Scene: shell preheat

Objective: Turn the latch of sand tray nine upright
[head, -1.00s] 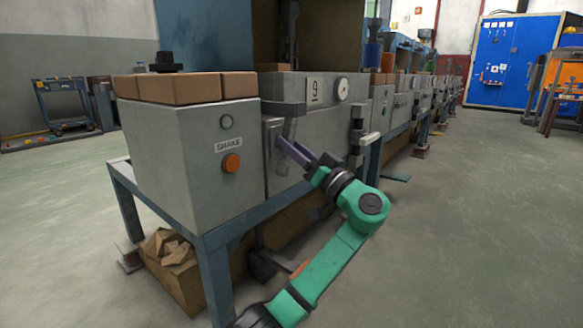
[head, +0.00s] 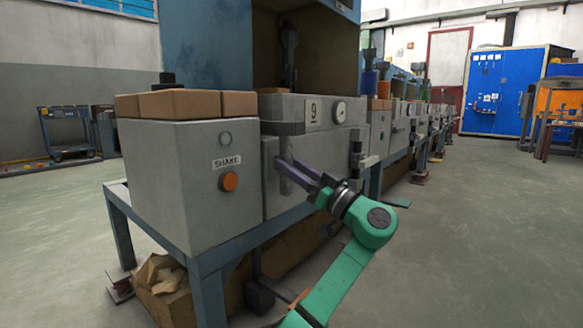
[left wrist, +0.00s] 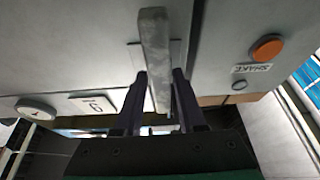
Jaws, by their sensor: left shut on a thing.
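The front of sand tray nine (head: 345,150) is a grey box marked with a 9 plate (head: 314,112), which shows upside down in the left wrist view (left wrist: 92,103). Its latch (head: 286,184) is a grey bar on the front, left of the plate, and looks close to upright in the head view. My left gripper (head: 287,166) is shut on the latch. In the left wrist view the latch (left wrist: 154,55) runs between the two dark fingers, nearly straight up the picture. The fingers partly hide it in the head view. My right gripper is out of view.
Left of the tray is a grey box with an orange SHAKE button (head: 229,181) and brown blocks (head: 180,103) on top. A gauge (head: 339,112) sits right of the 9 plate. A second clamp-like fitting (head: 357,160) stands right of my gripper. The floor at right is clear.

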